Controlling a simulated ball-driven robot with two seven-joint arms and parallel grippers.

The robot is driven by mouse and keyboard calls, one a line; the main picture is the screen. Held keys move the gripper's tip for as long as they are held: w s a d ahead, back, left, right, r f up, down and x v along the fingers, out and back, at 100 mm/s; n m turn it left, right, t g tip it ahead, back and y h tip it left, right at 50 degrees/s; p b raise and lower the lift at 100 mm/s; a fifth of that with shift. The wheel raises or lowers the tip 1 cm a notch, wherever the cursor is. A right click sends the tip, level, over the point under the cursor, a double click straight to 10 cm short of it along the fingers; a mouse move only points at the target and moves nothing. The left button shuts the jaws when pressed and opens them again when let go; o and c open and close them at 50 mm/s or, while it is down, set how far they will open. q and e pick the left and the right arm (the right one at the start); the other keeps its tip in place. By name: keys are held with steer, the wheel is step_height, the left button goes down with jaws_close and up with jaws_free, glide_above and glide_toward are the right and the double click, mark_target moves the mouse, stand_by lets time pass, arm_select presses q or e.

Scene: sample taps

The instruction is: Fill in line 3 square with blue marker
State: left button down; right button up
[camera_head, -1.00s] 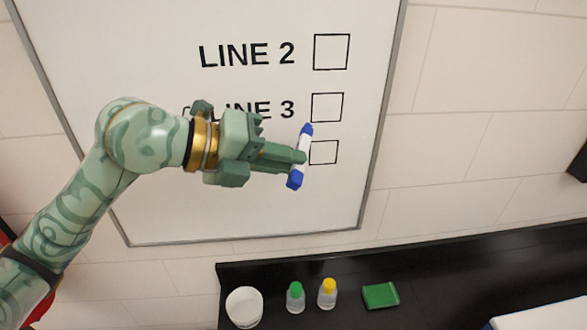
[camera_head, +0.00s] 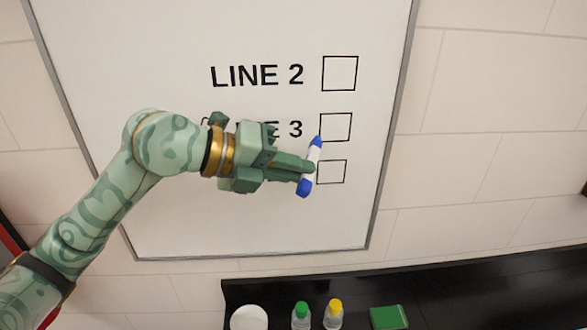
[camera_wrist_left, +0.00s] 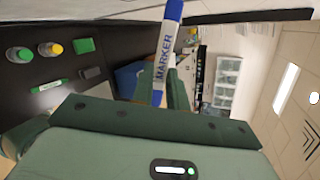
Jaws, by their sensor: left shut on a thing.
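My left gripper (camera_head: 309,167) is shut on the blue marker (camera_head: 304,188), a white-bodied pen with blue ends. The marker is tilted, its upper end leaning right. In the head view that end overlaps the lower left corner of the line 3 square (camera_head: 337,127); I cannot tell whether it touches the whiteboard (camera_head: 190,60). The visible inside of this square is blank. My gripper hides part of the "LINE 3" label. In the left wrist view the marker (camera_wrist_left: 165,55) stands between the fingers, its lettering showing. My right gripper is not in view.
The line 2 square (camera_head: 340,73) above and another square (camera_head: 333,172) below look blank. A black counter (camera_head: 450,285) below holds a white round container (camera_head: 249,318), a green-capped bottle (camera_head: 301,315), a yellow-capped bottle (camera_head: 333,315) and a green block (camera_head: 388,317).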

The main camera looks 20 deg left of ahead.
arm_select(q)
steer(key=shift+w+a, duration=0.3)
steer(key=shift+w, duration=0.4)
